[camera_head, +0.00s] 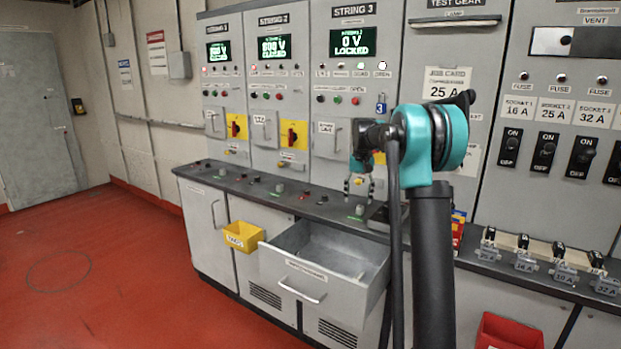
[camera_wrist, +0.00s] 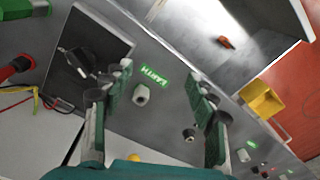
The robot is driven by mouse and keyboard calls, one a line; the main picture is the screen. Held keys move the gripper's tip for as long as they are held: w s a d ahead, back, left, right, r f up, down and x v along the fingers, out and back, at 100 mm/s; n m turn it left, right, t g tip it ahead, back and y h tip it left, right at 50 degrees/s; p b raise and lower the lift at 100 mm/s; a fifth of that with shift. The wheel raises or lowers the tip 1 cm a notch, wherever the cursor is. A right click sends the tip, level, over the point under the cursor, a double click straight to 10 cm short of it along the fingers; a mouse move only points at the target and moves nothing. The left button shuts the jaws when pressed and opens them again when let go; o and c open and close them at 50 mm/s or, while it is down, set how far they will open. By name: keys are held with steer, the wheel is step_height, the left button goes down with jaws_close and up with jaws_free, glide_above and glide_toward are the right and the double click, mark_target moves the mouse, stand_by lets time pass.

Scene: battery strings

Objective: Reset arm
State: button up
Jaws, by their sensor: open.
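My gripper (camera_head: 358,190) hangs over the dark bench ledge in front of the STRING 3 panel. It is open and empty, and its two fingers show apart in the wrist view (camera_wrist: 160,78). Between them, on the ledge below, are a green EARTH label (camera_wrist: 153,77) and a pale grey socket (camera_wrist: 141,95). My turquoise and black arm stands in front and hides part of the cabinet right of STRING 3. The STRING 3 display (camera_head: 352,42) reads 0 V LOCKED.
An open grey drawer (camera_head: 305,285) juts out below the ledge; a small orange item (camera_wrist: 227,42) lies in it. A yellow bin (camera_head: 243,236) hangs beside it. A red bin (camera_head: 508,332) is at lower right. The red floor at left is clear.

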steer(key=s+f+t, duration=0.1)
steer(key=s+f, duration=0.5)
steer(key=s, duration=0.8)
steer(key=s+d+f+n+t, duration=0.1)
steer(key=s+f, duration=0.5)
steer(key=s, duration=0.8)
steer(key=s+f+t, duration=0.2)
steer(key=s+f, duration=0.4)
steer(key=s, duration=0.8)
steer(key=shift+s+d, duration=0.25)
steer(key=shift+d, duration=0.15)
steer(key=shift+r, duration=0.1)
